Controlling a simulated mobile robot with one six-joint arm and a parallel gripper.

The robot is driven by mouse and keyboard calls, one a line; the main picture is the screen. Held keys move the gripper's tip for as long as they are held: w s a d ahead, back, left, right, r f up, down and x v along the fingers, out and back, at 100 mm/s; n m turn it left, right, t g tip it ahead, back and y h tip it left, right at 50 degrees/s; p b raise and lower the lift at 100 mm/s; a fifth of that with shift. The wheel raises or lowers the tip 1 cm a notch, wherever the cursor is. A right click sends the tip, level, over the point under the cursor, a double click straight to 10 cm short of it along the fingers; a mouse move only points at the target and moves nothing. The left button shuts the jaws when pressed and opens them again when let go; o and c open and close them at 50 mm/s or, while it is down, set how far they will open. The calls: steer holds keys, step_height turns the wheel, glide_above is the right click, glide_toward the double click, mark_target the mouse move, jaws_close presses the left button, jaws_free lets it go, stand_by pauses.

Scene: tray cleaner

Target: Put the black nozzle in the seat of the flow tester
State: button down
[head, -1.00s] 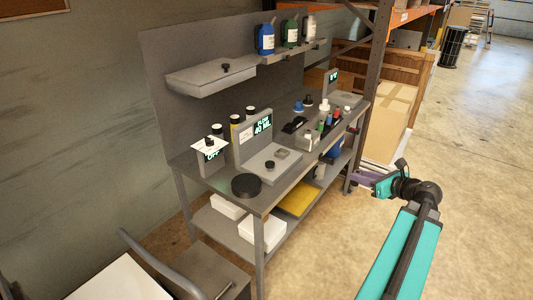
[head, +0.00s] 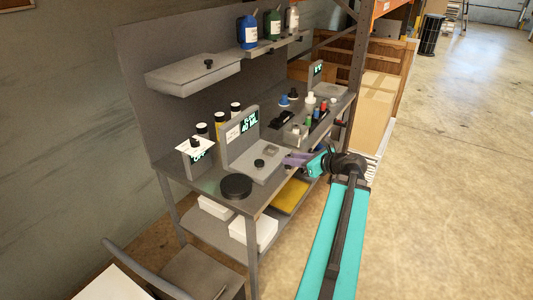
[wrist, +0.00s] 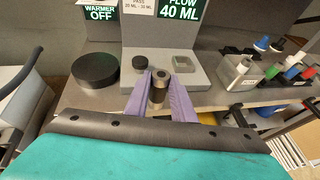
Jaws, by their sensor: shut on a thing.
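The flow tester (head: 240,158) is a grey block with an upright panel reading "FLOW 40 ML" and a low base. On its base are a round black knob (wrist: 140,62) and a small square raised seat with a recess (wrist: 183,62). My gripper (head: 288,160), with purple fingers, is at the right front edge of the base. In the wrist view my gripper (wrist: 160,88) is shut on the black nozzle (wrist: 158,77), a dark upright cylinder with a round opening on top. The nozzle appears in front of and left of the seat. In the head view the nozzle is not clearly visible.
A black disc (head: 236,186) lies on the bench left of the tester. A "WARMER OFF" sign (wrist: 100,12) stands behind it. A shelf (head: 192,75) hangs above.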

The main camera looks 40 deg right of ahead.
steer(key=shift+r, duration=0.1)
steer(key=shift+w+r+b, duration=0.15)
steer(key=shift+r, duration=0.65)
steer(key=shift+w+r+b, duration=0.15)
steer(key=shift+r, duration=0.6)
steer(key=w+d+f+p, duration=0.1)
steer(key=w+d+p, duration=0.2)
steer(key=w, duration=1)
steer(key=shift+w+d+f, duration=0.2)
steer(key=shift+w+d, duration=0.1)
steer(key=shift+d, duration=0.95)
steer(key=shift+w+d+p, duration=0.2)
steer(key=shift+w+p, duration=0.2)
steer(key=shift+w, duration=0.05)
steer(key=shift+w+f+p, duration=0.1)
steer(key=shift+f+p, duration=0.55)
steer(key=shift+f, duration=1.2)
